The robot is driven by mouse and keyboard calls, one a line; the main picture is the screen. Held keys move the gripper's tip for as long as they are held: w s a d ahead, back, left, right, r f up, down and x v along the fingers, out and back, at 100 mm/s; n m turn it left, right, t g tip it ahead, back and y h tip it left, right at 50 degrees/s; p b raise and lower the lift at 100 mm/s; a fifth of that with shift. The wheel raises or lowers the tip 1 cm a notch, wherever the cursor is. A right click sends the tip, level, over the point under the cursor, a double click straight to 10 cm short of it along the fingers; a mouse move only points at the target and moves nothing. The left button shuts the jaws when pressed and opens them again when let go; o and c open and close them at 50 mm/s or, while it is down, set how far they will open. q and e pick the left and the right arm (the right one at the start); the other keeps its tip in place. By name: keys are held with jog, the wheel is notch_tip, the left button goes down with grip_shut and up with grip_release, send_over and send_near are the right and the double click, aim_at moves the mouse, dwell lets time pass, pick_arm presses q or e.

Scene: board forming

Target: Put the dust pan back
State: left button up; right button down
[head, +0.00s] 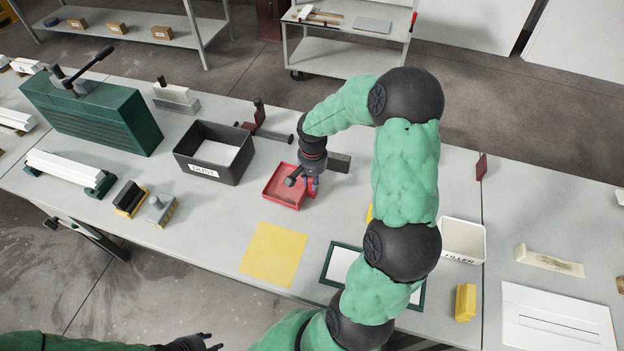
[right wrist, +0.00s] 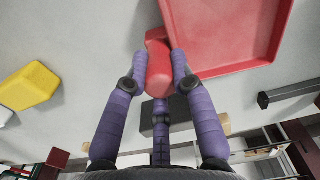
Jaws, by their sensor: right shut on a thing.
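The red dust pan (head: 284,189) is at the middle of the workbench, right of the black bin labelled DUST (head: 214,152). My right gripper (head: 313,182) is over the pan's right side. In the right wrist view the purple fingers (right wrist: 160,75) are shut around the pan's red handle, and the red tray of the pan (right wrist: 228,30) reaches to the upper right. I cannot tell whether the pan touches the table. My left gripper (head: 205,342) is at the bottom edge of the head view, away from the bench things; its fingertips look apart.
A yellow sheet (head: 273,254) lies in front of the pan. A dark block (head: 340,162) is just beside my right gripper. A green-framed board (head: 341,264) and a FILLER bin (head: 462,241) are to the right. Brushes (head: 130,198) lie at left. Bare tabletop surrounds the yellow sheet.

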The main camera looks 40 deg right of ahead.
jog(key=shift+f, duration=0.25)
jog(key=c, duration=1)
grip_release()
jog(key=shift+o, duration=0.2)
jog(key=o, duration=0.3)
notch_tip(320, 180, up, 12)
